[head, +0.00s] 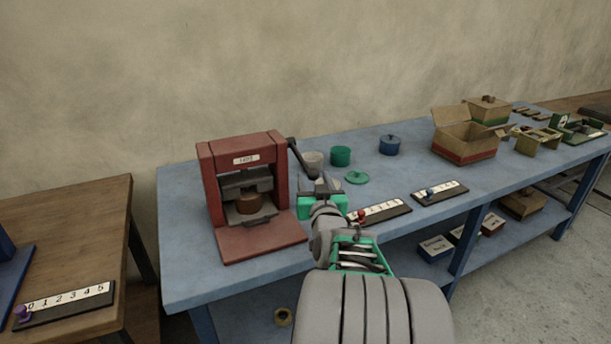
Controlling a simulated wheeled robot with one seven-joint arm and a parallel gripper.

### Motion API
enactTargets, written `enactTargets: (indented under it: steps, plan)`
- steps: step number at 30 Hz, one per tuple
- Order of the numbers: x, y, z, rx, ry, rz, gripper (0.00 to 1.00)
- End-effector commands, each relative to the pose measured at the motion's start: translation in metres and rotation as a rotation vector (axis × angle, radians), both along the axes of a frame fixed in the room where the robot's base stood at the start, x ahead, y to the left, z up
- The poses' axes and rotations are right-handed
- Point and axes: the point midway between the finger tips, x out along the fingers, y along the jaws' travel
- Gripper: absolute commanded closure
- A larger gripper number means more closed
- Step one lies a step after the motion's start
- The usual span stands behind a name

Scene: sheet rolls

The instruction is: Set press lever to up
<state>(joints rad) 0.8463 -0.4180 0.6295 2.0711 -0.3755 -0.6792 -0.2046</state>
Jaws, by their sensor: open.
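The red press (243,190) stands on the blue table at the left, with a dark plate above a brown round piece (249,203) inside its frame. The dark press lever (295,153) is on the press's right side and slants down to the right. Its lower end is close to my gripper and partly hard to make out. My gripper (325,184) is open, just right of the press and near the lever's lower end. I cannot tell whether it touches the lever. My arm reaches in from the bottom and hides part of the table's front edge.
On the blue table (185,270) are a grey cup (313,162), a green cup (341,156), a green lid (357,177), a blue pot (389,145), an open cardboard box (465,140) and numbered strips (382,211). A wooden table (75,215) stands at the left.

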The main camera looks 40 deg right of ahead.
Motion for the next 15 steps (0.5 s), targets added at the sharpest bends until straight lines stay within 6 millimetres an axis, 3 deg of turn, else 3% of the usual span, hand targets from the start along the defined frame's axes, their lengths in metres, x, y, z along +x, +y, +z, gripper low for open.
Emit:
enactTargets:
  steps: [6, 15]
  plan:
    - [0.037, -0.020, 0.000, 0.002, 0.003, 0.004, 0.50]
    - [0.049, -0.030, 0.000, 0.002, 0.003, 0.000, 0.50]
